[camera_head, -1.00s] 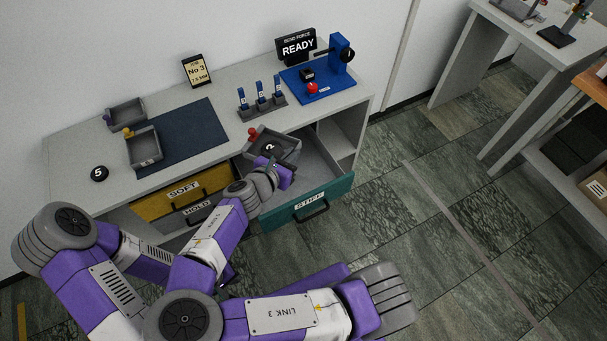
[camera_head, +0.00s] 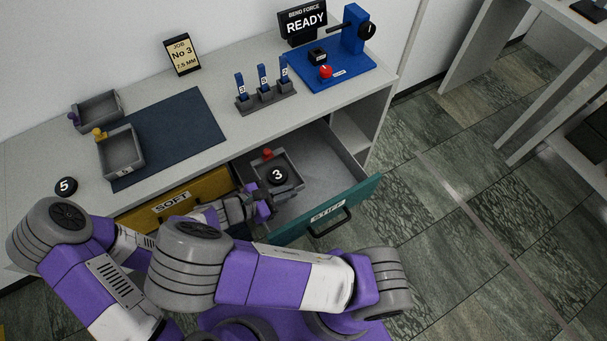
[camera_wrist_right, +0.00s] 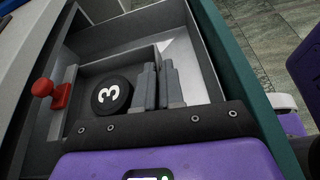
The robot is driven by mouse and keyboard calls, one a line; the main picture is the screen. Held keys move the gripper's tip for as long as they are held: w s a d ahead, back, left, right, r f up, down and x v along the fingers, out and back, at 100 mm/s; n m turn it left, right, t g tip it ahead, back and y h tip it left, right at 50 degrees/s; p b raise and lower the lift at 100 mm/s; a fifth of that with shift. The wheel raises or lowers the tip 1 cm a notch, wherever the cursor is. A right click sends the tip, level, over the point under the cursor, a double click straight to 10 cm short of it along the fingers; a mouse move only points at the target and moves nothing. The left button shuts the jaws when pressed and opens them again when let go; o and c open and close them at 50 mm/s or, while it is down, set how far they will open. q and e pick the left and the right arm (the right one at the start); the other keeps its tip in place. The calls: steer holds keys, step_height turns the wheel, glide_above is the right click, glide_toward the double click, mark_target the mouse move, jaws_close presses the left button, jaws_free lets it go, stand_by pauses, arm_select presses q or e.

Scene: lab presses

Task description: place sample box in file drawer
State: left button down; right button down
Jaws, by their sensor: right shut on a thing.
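The sample box is a small grey open tray (camera_head: 294,168) with a red knob (camera_head: 267,153) and a black disc marked 3 (camera_head: 278,175) in it. It is inside the open teal-fronted drawer (camera_head: 360,199) labelled STIFF, at its left part. My right gripper (camera_head: 262,203) reaches over the drawer from the left and is shut on the box's near wall. In the right wrist view, the fingers (camera_wrist_right: 158,87) straddle that wall, beside the disc (camera_wrist_right: 111,95); the red knob (camera_wrist_right: 52,92) is at the left. Whether the box touches the drawer floor is unclear. My left gripper is not seen.
A yellow drawer (camera_head: 174,202) labelled SOFT is shut at the left. On the bench stand two other grey trays, a dark mat (camera_head: 180,135), a rack of blue strips (camera_head: 265,98), a blue press (camera_head: 330,68) and a READY sign (camera_head: 303,22). The drawer's right part is empty.

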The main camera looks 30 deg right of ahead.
mark_target(296, 181)
steer(key=w+d+f, duration=0.1)
steer(key=d, duration=0.1)
steer(key=w+d+f+b, duration=0.1)
steer(key=d, duration=0.1)
steer(key=w+d+f+b, duration=0.1)
steer(key=d+f, duration=0.1)
steer(key=shift+w+d, duration=0.35)
steer(key=shift+d, duration=0.05)
steer(key=w+d+f+b, duration=0.1)
steer(key=d+f+b, duration=0.1)
steer(key=d, duration=0.1)
steer(key=shift+w+f, duration=0.3)
steer(key=shift+w, duration=0.05)
steer(key=shift+f, duration=0.6)
steer(key=c, duration=1.3)
jaws_free()
steer(key=shift+o, duration=0.2)
steer(key=shift+r, duration=0.15)
